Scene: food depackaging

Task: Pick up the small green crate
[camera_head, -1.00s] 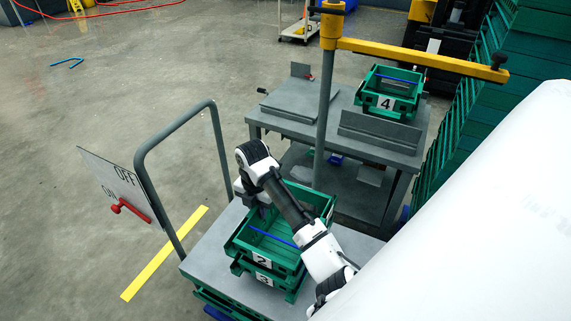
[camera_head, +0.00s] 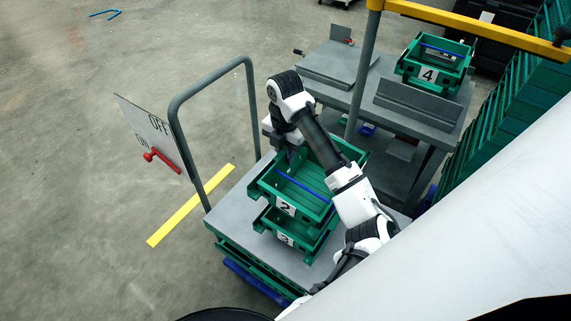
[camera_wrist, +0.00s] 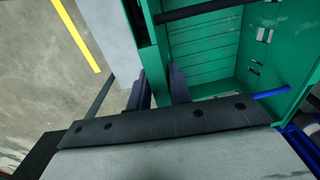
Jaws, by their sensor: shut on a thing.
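The small green crate marked 2 (camera_head: 262,187) is an open box with a blue bar across its inside. It is raised above the green crate marked 3 (camera_head: 265,224), with a gap showing between them at the front. My gripper (camera_head: 291,157) reaches down at the crate's far left side and is shut on its wall. In the wrist view the two dark fingers of my gripper (camera_wrist: 160,88) stand on either side of the wall of crate 2 (camera_wrist: 205,50). The inside of crate 2 looks empty apart from the bar.
Crate 3 stands on a grey cart (camera_head: 238,215) with a tall handle (camera_head: 188,95). An ON/OFF board with a red lever (camera_head: 162,160) stands to its left. Crate 4 (camera_head: 405,70) sits on a grey table (camera_head: 430,130) behind. A post with a yellow beam (camera_head: 470,27) rises beside it.

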